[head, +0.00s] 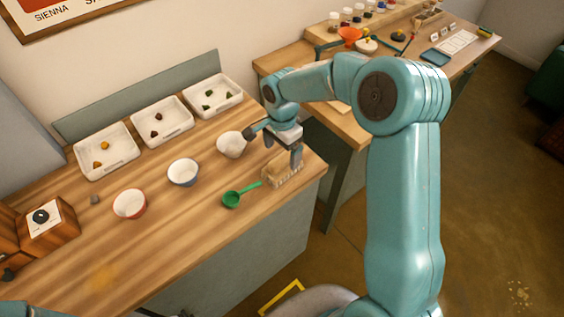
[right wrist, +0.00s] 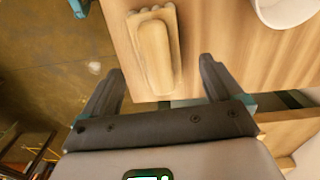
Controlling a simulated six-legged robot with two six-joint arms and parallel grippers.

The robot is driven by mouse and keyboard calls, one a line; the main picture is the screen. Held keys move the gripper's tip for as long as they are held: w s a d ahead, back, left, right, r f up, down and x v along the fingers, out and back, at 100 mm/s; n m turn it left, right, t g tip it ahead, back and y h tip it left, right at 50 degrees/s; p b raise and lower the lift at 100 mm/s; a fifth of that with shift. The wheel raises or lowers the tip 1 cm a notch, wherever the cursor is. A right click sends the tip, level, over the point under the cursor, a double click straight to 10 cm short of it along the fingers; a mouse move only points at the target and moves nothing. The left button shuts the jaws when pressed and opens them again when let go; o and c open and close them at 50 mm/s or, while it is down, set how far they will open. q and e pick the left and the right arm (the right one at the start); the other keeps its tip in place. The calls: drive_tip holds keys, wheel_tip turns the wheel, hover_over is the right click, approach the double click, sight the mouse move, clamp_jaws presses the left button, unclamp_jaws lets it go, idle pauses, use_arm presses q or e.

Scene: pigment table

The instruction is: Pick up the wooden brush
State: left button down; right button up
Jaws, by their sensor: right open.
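The wooden brush (head: 284,176) lies on the wooden table near its right end, and pale bristles show along its near side. In the right wrist view the brush (right wrist: 155,55) shows its long rounded wooden back. My right gripper (head: 274,148) is over the table at the brush. It is open and empty. In the right wrist view its two dark fingers (right wrist: 161,78) stand wide apart, with the near end of the brush between them in the picture. I cannot tell the height of the fingertips above the table. My left gripper is not in view.
A green scoop (head: 232,199) lies just left of the brush. A white bowl (head: 231,145) stands close behind the gripper, with a second bowl (head: 183,172) and a red-sided bowl (head: 130,204) further left. White trays (head: 118,165) line the back. The table edge is close on the right.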

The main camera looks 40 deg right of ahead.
sight(282, 157)
drive_tip(key=shift+s+a+f, duration=0.15)
drive_tip(key=shift+s+f, duration=0.05)
drive_tip(key=shift+f, duration=0.3)
drive_tip(key=f+p, duration=0.2)
drive_tip(key=f, duration=0.2)
drive_tip(key=shift+d, duration=0.2)
drive_tip(key=shift+f, duration=0.4)
drive_tip(key=shift+a, duration=0.15)
drive_tip(key=shift+c, duration=0.9)
drive_tip(key=c, duration=1)
